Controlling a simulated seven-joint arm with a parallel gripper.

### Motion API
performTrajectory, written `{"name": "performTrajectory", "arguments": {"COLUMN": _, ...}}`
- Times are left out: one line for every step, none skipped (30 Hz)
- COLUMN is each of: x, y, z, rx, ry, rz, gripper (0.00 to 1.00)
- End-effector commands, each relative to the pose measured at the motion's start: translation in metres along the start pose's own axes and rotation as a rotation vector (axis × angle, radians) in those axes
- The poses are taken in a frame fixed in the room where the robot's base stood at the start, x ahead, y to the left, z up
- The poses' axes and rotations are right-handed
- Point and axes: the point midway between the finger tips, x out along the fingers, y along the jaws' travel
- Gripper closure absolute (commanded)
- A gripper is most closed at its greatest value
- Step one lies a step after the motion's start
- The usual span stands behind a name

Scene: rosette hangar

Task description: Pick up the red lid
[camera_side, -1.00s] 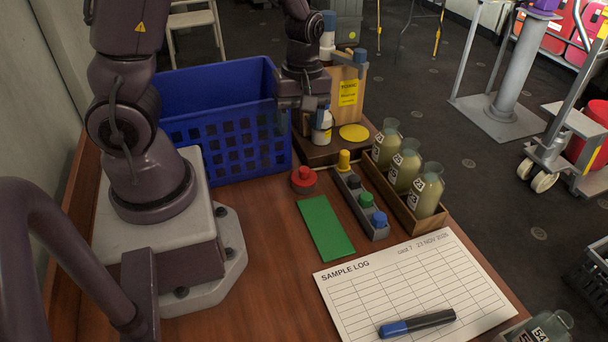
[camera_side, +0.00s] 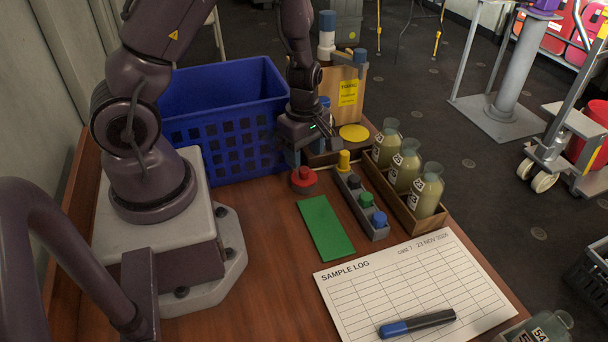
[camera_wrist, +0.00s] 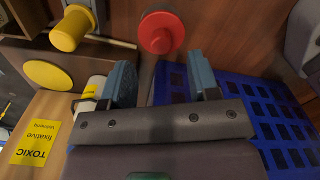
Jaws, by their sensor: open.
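The red lid (camera_side: 303,180) is a small round disc with a raised knob. It lies on the brown table, between the blue crate and the green mat. In the wrist view the red lid (camera_wrist: 160,33) shows just beyond the fingertips, roughly centred between them. My gripper (camera_side: 314,150) is behind the lid in the side view, apart from it and above the table. Its two blue-grey fingers are spread with nothing between them, as the wrist view of my gripper (camera_wrist: 162,78) shows.
A blue crate (camera_side: 240,150) stands close to the left of my gripper. A grey rack (camera_side: 352,196) with yellow, green and blue knobs lies right of the lid, then a wooden tray (camera_side: 399,207) of bottles. A green mat (camera_side: 326,228) is in front. A yellow-labelled box (camera_side: 347,92) stands behind.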

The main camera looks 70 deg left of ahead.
Motion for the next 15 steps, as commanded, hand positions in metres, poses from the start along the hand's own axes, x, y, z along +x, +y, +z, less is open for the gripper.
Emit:
{"name": "performTrajectory", "arguments": {"x": 0.009, "y": -0.002, "z": 0.000, "rx": -0.003, "ry": 0.000, "rz": -0.005, "gripper": 0.45}}
{"name": "performTrajectory", "arguments": {"x": 0.014, "y": -0.002, "z": 0.000, "rx": -0.002, "ry": 0.000, "rz": -0.007, "gripper": 0.45}}
{"name": "performTrajectory", "arguments": {"x": 0.021, "y": -0.003, "z": 0.000, "rx": -0.002, "ry": -0.001, "rz": -0.006, "gripper": 0.45}}
{"name": "performTrajectory", "arguments": {"x": 0.025, "y": -0.003, "z": 0.000, "rx": -0.003, "ry": 0.000, "rz": -0.006, "gripper": 0.45}}
{"name": "performTrajectory", "arguments": {"x": 0.029, "y": -0.002, "z": 0.000, "rx": -0.002, "ry": 0.000, "rz": -0.004, "gripper": 0.45}}
{"name": "performTrajectory", "arguments": {"x": 0.034, "y": -0.002, "z": 0.000, "rx": -0.002, "ry": 0.001, "rz": -0.004, "gripper": 0.45}}
{"name": "performTrajectory", "arguments": {"x": 0.036, "y": -0.002, "z": 0.000, "rx": -0.002, "ry": 0.001, "rz": -0.003, "gripper": 0.45}}
{"name": "performTrajectory", "arguments": {"x": 0.039, "y": -0.002, "z": 0.001, "rx": 0.000, "ry": 0.001, "rz": -0.003, "gripper": 0.45}}
{"name": "performTrajectory", "arguments": {"x": 0.041, "y": -0.002, "z": 0.001, "rx": 0.000, "ry": 0.001, "rz": -0.003, "gripper": 0.45}}
{"name": "performTrajectory", "arguments": {"x": 0.042, "y": -0.002, "z": 0.001, "rx": 0.000, "ry": 0.001, "rz": -0.002, "gripper": 0.45}}
{"name": "performTrajectory", "arguments": {"x": 0.043, "y": -0.002, "z": 0.001, "rx": 0.000, "ry": 0.001, "rz": -0.001, "gripper": 0.45}}
{"name": "performTrajectory", "arguments": {"x": 0.043, "y": -0.002, "z": 0.001, "rx": 0.000, "ry": 0.001, "rz": 0.000, "gripper": 0.45}}
{"name": "performTrajectory", "arguments": {"x": 0.043, "y": -0.002, "z": 0.001, "rx": 0.000, "ry": 0.001, "rz": 0.000, "gripper": 0.45}}
{"name": "performTrajectory", "arguments": {"x": 0.043, "y": -0.002, "z": 0.001, "rx": 0.001, "ry": 0.001, "rz": 0.000, "gripper": 0.45}}
{"name": "performTrajectory", "arguments": {"x": 0.042, "y": -0.002, "z": 0.001, "rx": 0.001, "ry": 0.001, "rz": 0.000, "gripper": 0.45}}
